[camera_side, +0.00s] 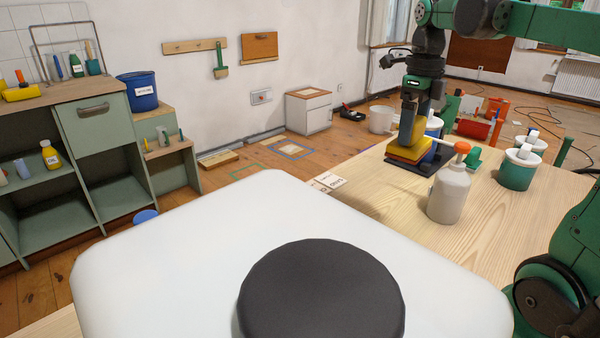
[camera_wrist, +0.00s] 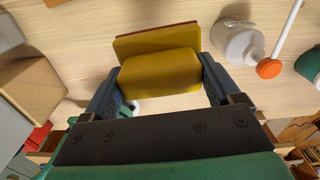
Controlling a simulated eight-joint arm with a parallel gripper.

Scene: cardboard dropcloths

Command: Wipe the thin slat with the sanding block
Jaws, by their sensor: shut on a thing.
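The yellow sanding block (camera_side: 407,151) is held in my gripper (camera_side: 412,132), low over the wooden table. In the wrist view the block (camera_wrist: 160,72) sits between the two fingers of my gripper (camera_wrist: 160,82), with a brown layer along its far edge. In the side view a dark flat piece (camera_side: 428,167) shows below the block; I cannot tell whether they touch. I cannot clearly make out the thin slat; a brown edge (camera_wrist: 56,2) cut off at the top left of the wrist view may be part of it.
A pale bottle with an orange top (camera_side: 450,188) stands just right of the block. White-and-green tubs (camera_side: 517,168) stand further right. A small lettered card (camera_side: 326,182) lies at the table's left edge. Bare wooden tabletop (camera_side: 400,205) is free in front of the block.

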